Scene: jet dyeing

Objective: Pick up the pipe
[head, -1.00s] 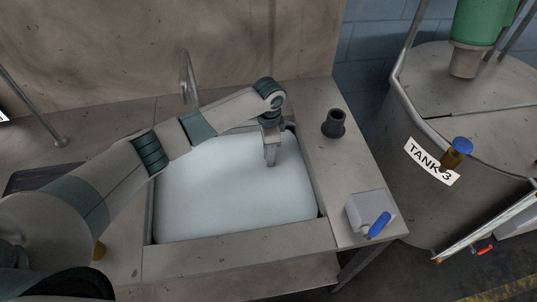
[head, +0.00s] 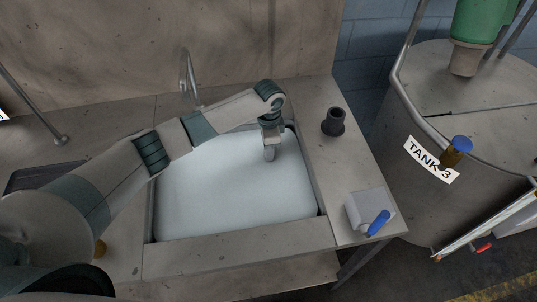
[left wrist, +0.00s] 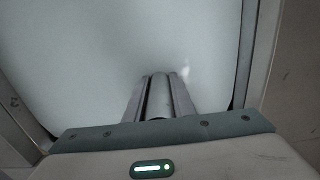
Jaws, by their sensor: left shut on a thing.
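My left gripper (head: 269,150) points down over the right back part of the sink filled with pale, cloudy liquid. In the left wrist view the fingers (left wrist: 158,98) are shut on a grey, round pipe (left wrist: 158,93) lying between them. The pipe's far end is close to the pale liquid surface; I cannot tell whether it touches. In the head view the pipe is mostly hidden by the fingers. My right gripper is not in view.
The sink rim (head: 240,262) surrounds the liquid (head: 225,200). A tap (head: 187,75) stands behind it. A dark flared fitting (head: 333,122) and a grey box with a blue handle (head: 370,213) sit on the right ledge. Tank 3 (head: 440,110) stands further right.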

